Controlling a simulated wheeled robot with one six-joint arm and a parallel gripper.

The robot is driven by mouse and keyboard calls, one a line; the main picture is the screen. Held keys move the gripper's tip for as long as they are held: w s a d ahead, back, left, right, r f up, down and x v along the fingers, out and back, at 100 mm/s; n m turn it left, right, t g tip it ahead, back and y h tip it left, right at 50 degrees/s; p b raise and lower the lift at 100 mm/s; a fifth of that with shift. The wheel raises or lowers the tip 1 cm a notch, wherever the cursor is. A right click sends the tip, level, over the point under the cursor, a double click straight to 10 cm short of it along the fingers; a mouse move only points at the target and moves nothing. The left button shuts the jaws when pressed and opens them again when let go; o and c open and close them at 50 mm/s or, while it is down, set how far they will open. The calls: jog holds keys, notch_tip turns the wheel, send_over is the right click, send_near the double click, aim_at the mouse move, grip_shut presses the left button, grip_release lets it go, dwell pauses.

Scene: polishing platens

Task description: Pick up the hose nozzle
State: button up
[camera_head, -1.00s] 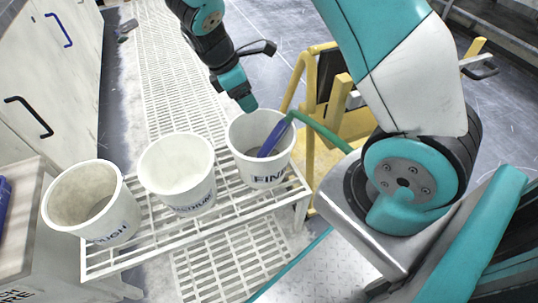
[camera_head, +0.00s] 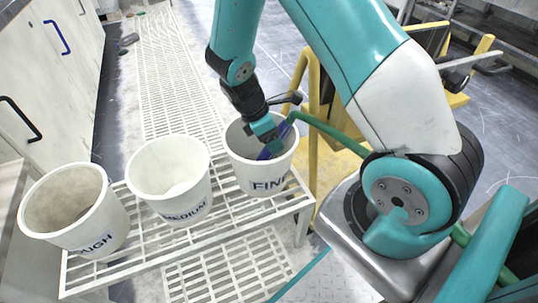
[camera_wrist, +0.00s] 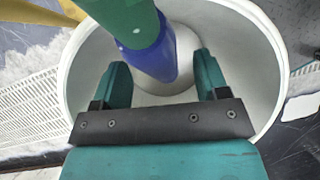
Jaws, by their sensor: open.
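The hose nozzle is a blue tube on the end of a green hose (camera_head: 335,133). It leans inside the white bucket marked FINE (camera_head: 265,187), where a little of the blue nozzle (camera_head: 264,154) shows beside my gripper. My gripper (camera_head: 272,142) reaches down into that bucket's mouth. In the wrist view, the blue nozzle (camera_wrist: 148,58) comes in from the top and lies between and beyond the two teal fingers of my gripper (camera_wrist: 160,75). The fingers stand apart, with gaps on both sides of the nozzle. Its lower tip is close to the bucket's inner floor.
A MEDIUM bucket (camera_head: 168,180) and a ROUGH bucket (camera_head: 75,210) stand to the left on the white slatted rack (camera_head: 140,258). A yellow frame (camera_head: 313,100) stands behind the FINE bucket. White cabinets (camera_head: 40,70) line the left.

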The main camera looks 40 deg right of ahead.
jog(key=shift+x, duration=0.95)
jog(key=c, duration=1.1)
jog(key=shift+c, duration=0.2)
